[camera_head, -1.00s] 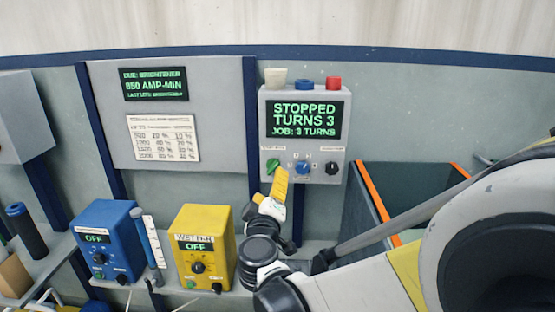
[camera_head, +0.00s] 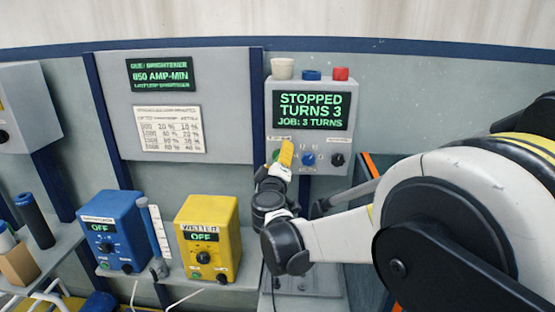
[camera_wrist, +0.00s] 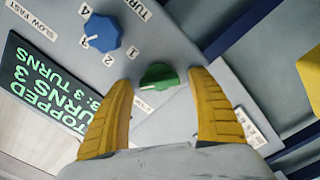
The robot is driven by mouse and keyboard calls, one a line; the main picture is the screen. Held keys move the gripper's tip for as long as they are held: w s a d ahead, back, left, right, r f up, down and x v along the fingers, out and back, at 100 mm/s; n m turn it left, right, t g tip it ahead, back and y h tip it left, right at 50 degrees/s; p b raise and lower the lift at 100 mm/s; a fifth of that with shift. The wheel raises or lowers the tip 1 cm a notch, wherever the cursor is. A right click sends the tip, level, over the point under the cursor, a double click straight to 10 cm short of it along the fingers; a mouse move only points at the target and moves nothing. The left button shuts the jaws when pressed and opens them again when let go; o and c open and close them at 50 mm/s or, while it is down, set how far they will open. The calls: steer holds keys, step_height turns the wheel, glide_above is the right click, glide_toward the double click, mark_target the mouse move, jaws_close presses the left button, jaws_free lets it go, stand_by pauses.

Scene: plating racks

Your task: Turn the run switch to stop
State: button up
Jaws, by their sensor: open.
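The grey control box (camera_head: 268,120) hangs on the wall. Its screen (camera_head: 312,111) reads "STOPPED, TURNS 3, JOB: 3 TURNS". In the wrist view the green knob (camera_wrist: 158,77) sits between the two yellow fingers of my gripper (camera_wrist: 160,105), with space on both sides. In the head view my gripper (camera_head: 285,153) is in front of the box's lower left and mostly covers the green knob. My gripper is open and holds nothing.
A blue numbered knob (camera_head: 308,159) and a black knob (camera_head: 338,160) are to the right on the box. A blue unit (camera_head: 112,219) and a yellow unit (camera_head: 222,222), both reading OFF, stand on a shelf below left. White, blue and red pieces top the box.

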steer(key=c, duration=1.2)
steer(key=shift+o, duration=0.2)
steer(key=n, duration=0.6)
steer(key=shift+f+n, duration=0.1)
steer(key=shift+n, duration=0.2)
steer(key=n, duration=0.3)
steer(key=shift+f+n, duration=0.1)
steer(key=shift+n, duration=0.2)
steer(key=shift+n+b, duration=0.3)
steer(key=shift+n, duration=1.6)
